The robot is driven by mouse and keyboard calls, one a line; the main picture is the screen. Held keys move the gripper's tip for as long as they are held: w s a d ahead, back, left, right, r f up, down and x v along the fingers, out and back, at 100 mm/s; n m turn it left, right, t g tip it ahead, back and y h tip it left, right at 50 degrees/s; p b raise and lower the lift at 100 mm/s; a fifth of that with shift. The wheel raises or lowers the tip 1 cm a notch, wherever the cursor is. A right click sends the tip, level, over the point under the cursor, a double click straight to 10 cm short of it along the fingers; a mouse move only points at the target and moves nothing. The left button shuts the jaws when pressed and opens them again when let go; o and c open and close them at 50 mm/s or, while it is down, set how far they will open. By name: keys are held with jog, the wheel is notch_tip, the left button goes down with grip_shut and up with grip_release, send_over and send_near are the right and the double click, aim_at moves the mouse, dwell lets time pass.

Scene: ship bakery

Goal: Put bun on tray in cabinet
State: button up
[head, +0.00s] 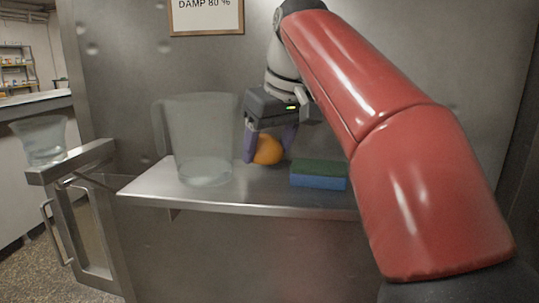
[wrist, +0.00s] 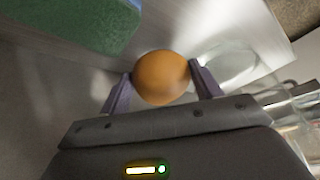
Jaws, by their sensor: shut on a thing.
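The bun (head: 267,150) is round and orange-brown. My gripper (head: 268,147) is shut on it, with one purple-grey finger on each side, at the metal shelf (head: 240,192). I cannot tell whether the bun touches the shelf or hangs just above it. In the wrist view the bun (wrist: 162,78) sits between the two fingertips (wrist: 160,80). No tray shows in these views, and I cannot make out the cabinet with certainty.
A clear jug (head: 202,135) stands on the shelf left of my gripper. A sponge (head: 318,174), green over blue, lies to the right. A glass container (head: 42,140) stands on a metal ledge (head: 72,163) at the left. A framed sign (head: 205,14) hangs on the metal wall behind.

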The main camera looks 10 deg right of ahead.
jog(key=shift+w+d+f, duration=0.1)
jog(key=shift+w+f, duration=0.1)
jog(key=shift+f, duration=0.4)
jog(key=shift+w+f, duration=0.15)
jog(key=shift+f, duration=0.45)
jog(key=shift+f, duration=0.15)
jog(key=o, duration=1)
